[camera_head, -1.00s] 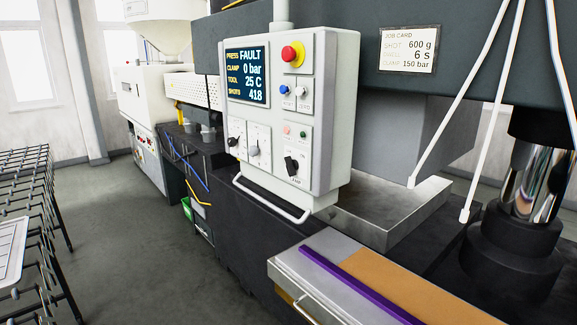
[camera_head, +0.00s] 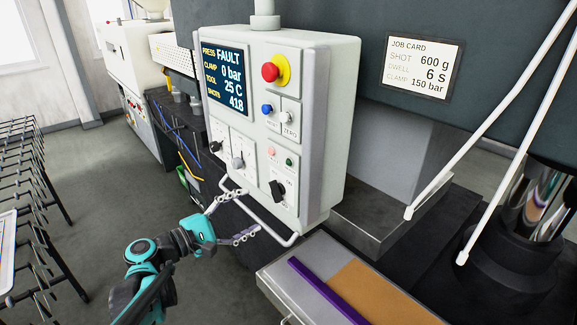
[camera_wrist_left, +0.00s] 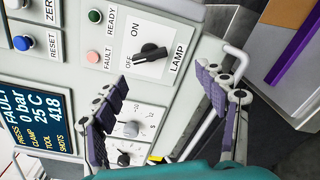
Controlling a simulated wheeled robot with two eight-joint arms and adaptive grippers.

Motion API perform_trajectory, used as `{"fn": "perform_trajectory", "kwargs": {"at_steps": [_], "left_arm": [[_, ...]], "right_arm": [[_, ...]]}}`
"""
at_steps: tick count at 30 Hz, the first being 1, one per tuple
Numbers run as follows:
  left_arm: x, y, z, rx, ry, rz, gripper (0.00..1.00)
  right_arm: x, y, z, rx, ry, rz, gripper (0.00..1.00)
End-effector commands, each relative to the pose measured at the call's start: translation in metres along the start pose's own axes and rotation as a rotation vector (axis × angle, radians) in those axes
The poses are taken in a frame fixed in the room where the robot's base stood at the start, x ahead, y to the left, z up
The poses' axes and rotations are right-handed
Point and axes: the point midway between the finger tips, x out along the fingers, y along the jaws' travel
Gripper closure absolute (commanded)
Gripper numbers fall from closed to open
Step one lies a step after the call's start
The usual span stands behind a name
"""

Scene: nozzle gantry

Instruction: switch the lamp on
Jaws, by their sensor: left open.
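The lamp switch is a black rotary knob (camera_head: 278,190) low on the right of the white control panel (camera_head: 320,120). In the left wrist view the knob (camera_wrist_left: 152,53) sits between the words ON and LAMP, its bar lying slanted; which position it is set to I cannot tell for sure. My left gripper (camera_head: 249,211) is open and empty, below and left of the knob, near the panel's lower handle bar. In the left wrist view its two fingers (camera_wrist_left: 162,78) are spread, with the knob beyond the gap between them, apart from both. My right gripper is not in view.
The panel also has a red stop button (camera_head: 270,72), a blue reset button (camera_head: 267,110), small grey knobs (camera_head: 238,161) and a screen (camera_head: 225,78) reading FAULT. A white handle bar (camera_head: 262,222) runs below the panel. A tray with a purple strip (camera_head: 325,290) lies lower right.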

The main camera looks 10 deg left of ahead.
Motion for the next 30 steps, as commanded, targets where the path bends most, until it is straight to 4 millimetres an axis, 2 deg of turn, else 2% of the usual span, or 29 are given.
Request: {"fn": "perform_trajectory", "kwargs": {"at_steps": [1,5,12,18,28,29,30], "left_arm": [[-0.002,0.009,-0.001,-0.018,-0.007,0.024,0.28],[0.007,0.013,-0.002,-0.032,-0.018,0.041,0.28],[0.047,0.014,-0.001,-0.030,-0.019,0.038,0.28],[0.070,0.015,-0.001,-0.029,-0.017,0.039,0.28],[0.075,0.015,-0.001,-0.028,-0.015,0.040,0.28],[0.075,0.015,-0.001,-0.028,-0.015,0.040,0.33],[0.075,0.015,-0.001,-0.028,-0.015,0.040,0.43]], "right_arm": [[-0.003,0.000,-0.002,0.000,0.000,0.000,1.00],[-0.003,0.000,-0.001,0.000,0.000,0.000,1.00],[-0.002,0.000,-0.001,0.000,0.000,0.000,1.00],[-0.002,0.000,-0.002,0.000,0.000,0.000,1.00],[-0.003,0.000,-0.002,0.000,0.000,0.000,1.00],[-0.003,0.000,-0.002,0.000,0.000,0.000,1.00],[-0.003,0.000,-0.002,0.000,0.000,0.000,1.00]]}}
